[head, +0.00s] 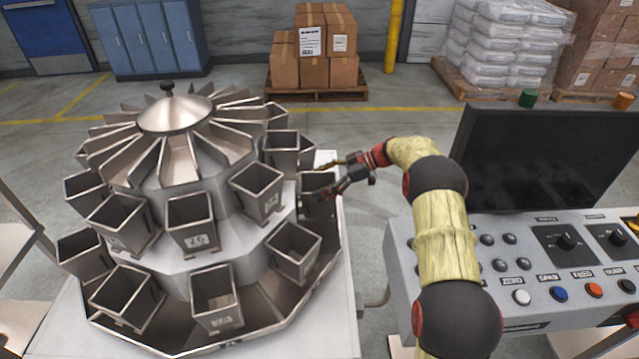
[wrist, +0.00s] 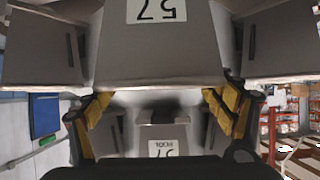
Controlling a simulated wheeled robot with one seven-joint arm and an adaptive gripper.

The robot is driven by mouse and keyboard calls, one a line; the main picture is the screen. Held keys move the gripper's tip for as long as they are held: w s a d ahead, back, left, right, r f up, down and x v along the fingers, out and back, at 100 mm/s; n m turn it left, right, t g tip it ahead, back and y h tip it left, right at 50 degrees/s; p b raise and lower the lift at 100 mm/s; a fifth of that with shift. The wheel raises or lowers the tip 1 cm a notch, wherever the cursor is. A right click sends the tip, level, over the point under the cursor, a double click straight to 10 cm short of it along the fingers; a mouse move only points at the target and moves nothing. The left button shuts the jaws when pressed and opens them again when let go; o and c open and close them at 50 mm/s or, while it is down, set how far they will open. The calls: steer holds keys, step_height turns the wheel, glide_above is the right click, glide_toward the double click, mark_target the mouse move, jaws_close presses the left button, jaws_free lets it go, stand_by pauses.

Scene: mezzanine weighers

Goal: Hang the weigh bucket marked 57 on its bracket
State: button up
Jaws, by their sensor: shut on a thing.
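The weigh bucket marked 57 (wrist: 160,50) fills the top middle of the wrist view, its label upside down there. In the head view, a grey open-topped bucket (head: 318,207) is at the right side of the weigher, partly behind my gripper (head: 330,180). My gripper is shut on the bucket, with yellow finger pads (wrist: 158,108) at both sides of it in the wrist view. A plate with a label that seems to read 57 (wrist: 167,148) shows beyond the bucket, between the fingers. I cannot tell whether the bucket touches its bracket.
The round weigher (head: 175,115) carries several other buckets, including one marked 26 (head: 190,228). Neighbouring buckets (wrist: 45,45) flank the held one closely. A control console (head: 540,275) with a dark screen (head: 540,155) stands to the right. Floor shows between weigher and console.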

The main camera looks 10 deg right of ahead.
steer(key=shift+f+b, duration=0.4)
steer(key=shift+b, duration=0.15)
steer(key=o, duration=1.8)
steer(key=shift+o, duration=1.2)
steer(key=shift+f, duration=0.1)
step_height(320, 180, up, 10)
